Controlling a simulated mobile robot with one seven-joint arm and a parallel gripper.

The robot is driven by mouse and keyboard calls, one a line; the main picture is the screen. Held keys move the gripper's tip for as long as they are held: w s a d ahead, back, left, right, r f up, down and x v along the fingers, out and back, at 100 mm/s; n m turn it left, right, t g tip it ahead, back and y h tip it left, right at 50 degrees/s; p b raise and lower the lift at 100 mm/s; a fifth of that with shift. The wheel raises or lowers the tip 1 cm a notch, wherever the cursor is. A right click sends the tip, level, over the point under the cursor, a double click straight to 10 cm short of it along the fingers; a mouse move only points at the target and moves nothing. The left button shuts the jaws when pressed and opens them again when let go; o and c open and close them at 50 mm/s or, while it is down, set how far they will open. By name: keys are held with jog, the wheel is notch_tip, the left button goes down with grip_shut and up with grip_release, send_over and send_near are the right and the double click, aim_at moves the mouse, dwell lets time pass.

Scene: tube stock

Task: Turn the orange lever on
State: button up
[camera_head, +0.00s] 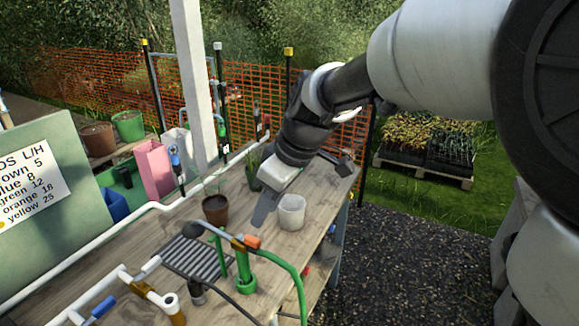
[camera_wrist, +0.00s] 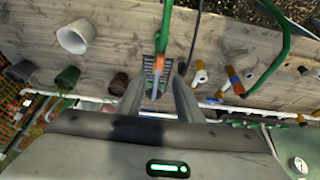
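The orange lever (camera_head: 252,241) sits on a brass-coloured fitting (camera_head: 238,244) with a green hose (camera_head: 290,268), on the near part of the wooden bench. In the wrist view the orange lever (camera_wrist: 160,42) shows small, beyond the fingertips and roughly in line with the gap between them. My gripper (camera_head: 264,212) points down above the bench, behind the lever in the head view. In the wrist view my gripper (camera_wrist: 158,80) has its two fingers apart with nothing held. The exact angle of the lever is hard to tell.
A brown pot (camera_head: 215,209) and a white pot (camera_head: 291,212) stand close to the gripper. A slatted dark tray (camera_head: 190,258) lies beside the fitting. White pipes with a blue handle (camera_head: 104,306) run along the left. The bench's right edge drops to gravel.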

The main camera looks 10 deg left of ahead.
aim_at(253, 238)
jog(key=x, duration=1)
grip_shut()
